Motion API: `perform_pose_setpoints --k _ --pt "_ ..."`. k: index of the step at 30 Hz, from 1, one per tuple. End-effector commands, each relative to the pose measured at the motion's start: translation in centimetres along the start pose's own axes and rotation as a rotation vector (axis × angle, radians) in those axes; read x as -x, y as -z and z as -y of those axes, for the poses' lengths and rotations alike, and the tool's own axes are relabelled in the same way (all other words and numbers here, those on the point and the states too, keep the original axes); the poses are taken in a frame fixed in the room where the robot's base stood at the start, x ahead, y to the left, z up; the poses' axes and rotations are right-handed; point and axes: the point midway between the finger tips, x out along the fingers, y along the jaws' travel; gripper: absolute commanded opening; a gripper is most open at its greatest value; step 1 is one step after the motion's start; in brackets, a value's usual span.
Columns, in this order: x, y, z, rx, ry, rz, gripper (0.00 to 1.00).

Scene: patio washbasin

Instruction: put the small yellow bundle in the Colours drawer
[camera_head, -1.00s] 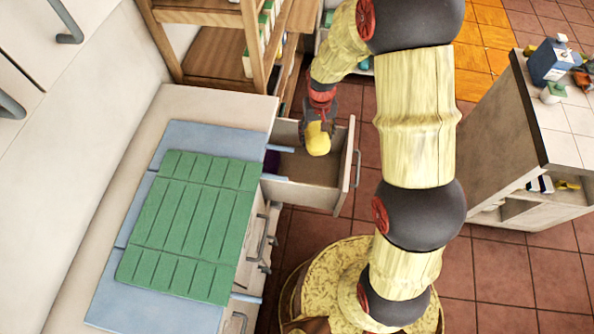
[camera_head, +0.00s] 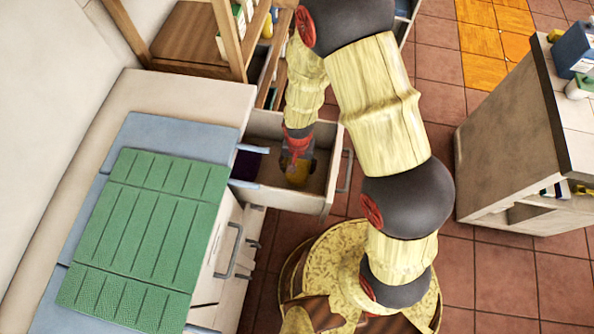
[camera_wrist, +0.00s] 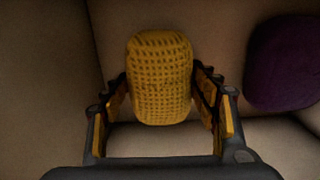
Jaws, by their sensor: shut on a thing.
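The small yellow bundle (camera_wrist: 161,80) is a rounded, woven-looking piece between the two fingers of my gripper (camera_wrist: 165,100) in the wrist view. The fingers are shut on its sides. In the head view my gripper (camera_head: 297,165) points down inside an open drawer (camera_head: 328,190), and the bundle (camera_head: 296,174) shows partly below it. The drawer has pale walls and a grey handle. No label can be read on it. Whether the bundle touches the drawer floor I cannot tell.
A dark purple bundle (camera_wrist: 283,62) lies in the drawer to the right in the wrist view. A counter with a green ribbed mat (camera_head: 150,225) on blue cloth (camera_head: 170,130) stands left of the drawer. A wooden shelf (camera_head: 190,35) stands behind. A tiled counter (camera_head: 520,130) is at right.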

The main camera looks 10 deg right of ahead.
Motion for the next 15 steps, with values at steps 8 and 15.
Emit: perform_pose_setpoints --k 8,15 --pt "-3.4 0.1 0.0 0.0 0.0 0.0 0.33" --pt "-3.8 0.1 0.1 0.0 0.002 -0.002 0.33"
